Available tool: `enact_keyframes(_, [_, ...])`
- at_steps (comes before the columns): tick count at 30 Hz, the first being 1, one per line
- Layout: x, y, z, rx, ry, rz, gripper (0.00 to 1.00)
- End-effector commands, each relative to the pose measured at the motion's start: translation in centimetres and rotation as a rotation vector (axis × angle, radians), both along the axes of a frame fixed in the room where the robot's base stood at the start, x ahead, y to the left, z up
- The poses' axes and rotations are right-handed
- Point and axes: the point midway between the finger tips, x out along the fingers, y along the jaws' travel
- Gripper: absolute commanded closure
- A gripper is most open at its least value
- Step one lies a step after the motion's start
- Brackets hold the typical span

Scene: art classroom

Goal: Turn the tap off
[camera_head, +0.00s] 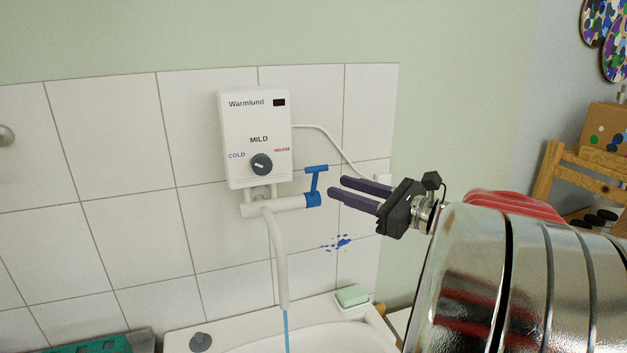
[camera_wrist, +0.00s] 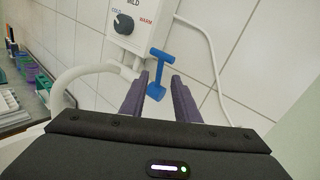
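The tap is a white pipe (camera_head: 262,206) below a white water heater (camera_head: 240,115). Its blue T-shaped handle (camera_head: 316,180) is at the right end and points up. A thin blue stream of water (camera_head: 286,330) runs from the spout (camera_head: 279,260) toward the basin. My gripper (camera_head: 336,187) is open, its two dark fingers just right of the handle in the head view. In the wrist view, the blue handle (camera_wrist: 159,70) shows ahead of and between the fingertips (camera_wrist: 159,78). Nothing is held. I cannot tell whether a finger touches the handle.
A white basin (camera_head: 325,338) lies below, with a green soap bar (camera_head: 352,295) at its back right. A white cable (camera_head: 335,145) runs from the heater to the tiled wall. Several jars and cups (camera_wrist: 30,75) stand at the left in the wrist view.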

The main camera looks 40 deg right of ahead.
Motion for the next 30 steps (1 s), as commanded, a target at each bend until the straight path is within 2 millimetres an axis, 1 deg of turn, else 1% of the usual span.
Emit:
enact_keyframes(3, [1.5,0.6,0.0,0.001,0.001,0.003,0.71])
enact_keyframes(18, [7.3,2.3,-0.1,0.001,0.0,0.0,0.71])
enact_keyframes(23, [8.1,2.5,0.0,0.0,0.001,-0.001,0.71])
enact_keyframes(30, [8.3,2.6,0.0,0.0,0.0,-0.003,0.71])
